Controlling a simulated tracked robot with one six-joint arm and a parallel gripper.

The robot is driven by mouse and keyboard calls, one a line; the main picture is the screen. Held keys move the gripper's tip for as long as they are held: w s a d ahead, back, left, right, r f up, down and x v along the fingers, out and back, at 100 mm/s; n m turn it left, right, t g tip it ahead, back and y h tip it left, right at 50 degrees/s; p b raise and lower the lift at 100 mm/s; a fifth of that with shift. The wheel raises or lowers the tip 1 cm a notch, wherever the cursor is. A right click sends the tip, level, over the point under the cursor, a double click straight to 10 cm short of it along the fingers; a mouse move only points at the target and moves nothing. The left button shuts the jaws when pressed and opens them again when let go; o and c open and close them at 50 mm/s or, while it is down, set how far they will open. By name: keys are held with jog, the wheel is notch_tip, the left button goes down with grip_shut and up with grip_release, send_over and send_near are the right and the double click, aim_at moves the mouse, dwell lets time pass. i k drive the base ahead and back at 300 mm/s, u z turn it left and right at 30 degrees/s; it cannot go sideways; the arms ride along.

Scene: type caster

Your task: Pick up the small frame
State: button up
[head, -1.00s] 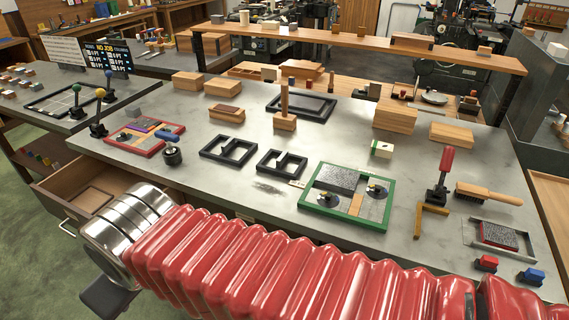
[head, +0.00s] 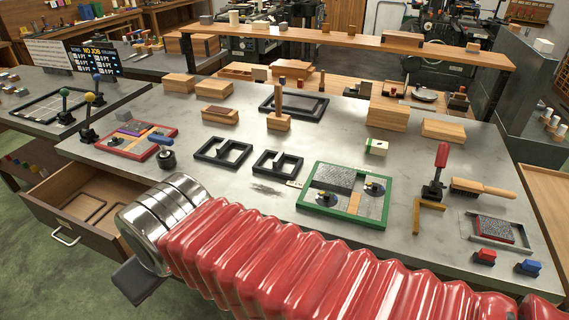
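Two black open frames with inner bars lie flat on the grey metal table in the head view. The smaller one (head: 279,163) lies left of the green-rimmed tray, and a slightly larger one (head: 225,153) lies just to its left. A bigger black frame (head: 296,111) lies farther back. My red ribbed arm with silver rings crosses the front of the view, in front of and below the frames. A dark part at its end (head: 137,279) shows at the lower left, away from the frames. My fingertips are hidden, so their opening cannot be told.
The green-rimmed tray (head: 304,205) stands right of the frames. A wood block with an upright post (head: 278,121) stands behind them. An open drawer (head: 75,222) juts out at the front left.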

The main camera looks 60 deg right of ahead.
aim_at(280, 158)
jog(key=u, duration=0.05)
jog(key=i, duration=1)
jog(key=z, duration=0.05)
